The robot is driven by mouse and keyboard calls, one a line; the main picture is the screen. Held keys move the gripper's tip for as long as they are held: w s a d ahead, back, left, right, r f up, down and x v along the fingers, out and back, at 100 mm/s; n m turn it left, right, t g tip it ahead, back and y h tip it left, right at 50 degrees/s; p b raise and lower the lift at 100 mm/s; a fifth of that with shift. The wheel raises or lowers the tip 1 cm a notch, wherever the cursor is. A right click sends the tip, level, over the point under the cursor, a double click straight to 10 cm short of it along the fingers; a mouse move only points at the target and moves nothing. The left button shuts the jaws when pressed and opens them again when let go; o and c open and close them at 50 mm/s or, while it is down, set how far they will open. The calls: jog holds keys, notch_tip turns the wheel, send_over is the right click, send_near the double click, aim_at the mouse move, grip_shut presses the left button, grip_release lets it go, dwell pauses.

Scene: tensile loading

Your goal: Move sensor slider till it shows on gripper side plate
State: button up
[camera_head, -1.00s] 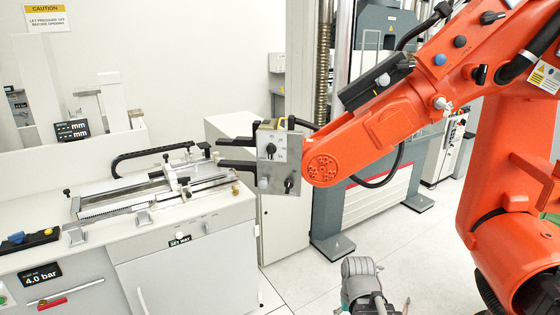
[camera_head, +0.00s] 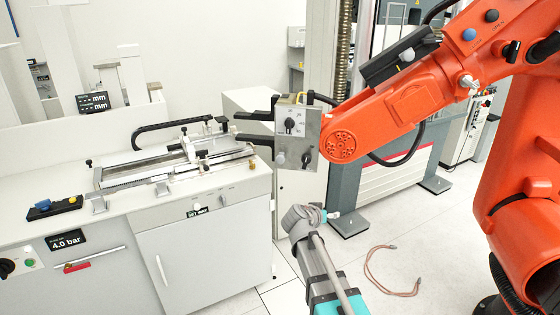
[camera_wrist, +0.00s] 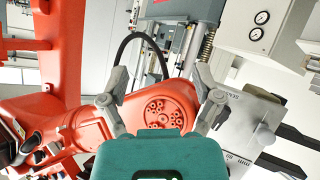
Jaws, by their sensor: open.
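The orange machine's gripper head has a grey metal side plate (camera_head: 298,135) with a dark round knob (camera_head: 290,124) and a smaller knob low on it. Its two black jaws (camera_head: 255,138) point left. I cannot tell a sensor slider apart on the plate. In the wrist view the orange arm (camera_wrist: 60,115) crosses behind my gripper, and a grey plate with dark lettering (camera_wrist: 243,125) shows at right. My gripper (camera_wrist: 160,75) is open, its two grey fingers spread and empty, apart from the plate.
A white bench (camera_head: 205,235) with a rail fixture (camera_head: 175,165) stands left of the orange arm. A grey testing frame (camera_head: 395,165) stands behind. A pinkish hose (camera_head: 395,270) lies on the floor, which is otherwise open at centre. The orange arm's thick column fills the right.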

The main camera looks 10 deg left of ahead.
jog(key=w+a+r+n+t+y, duration=0.1)
jog(key=w+a+r+t, duration=0.15)
jog(key=a, duration=0.25)
jog(key=w+a+r+t, duration=0.2)
jog(key=a+r, duration=0.1)
jog(key=a, duration=0.3)
jog(key=n+t+y, duration=0.2)
jog(key=t+y, duration=0.1)
send_near(280, 160)
jog(key=s, duration=0.3)
jog(key=shift+s+a, duration=0.1)
jog(key=shift+a, duration=0.3)
jog(key=w, duration=0.4)
jog(key=w+d, duration=0.1)
jog(key=w, duration=0.4)
jog(key=w+d, duration=0.1)
jog(key=w, duration=0.3)
jog(key=shift+w+d, duration=0.25)
jog(key=shift+w, duration=0.1)
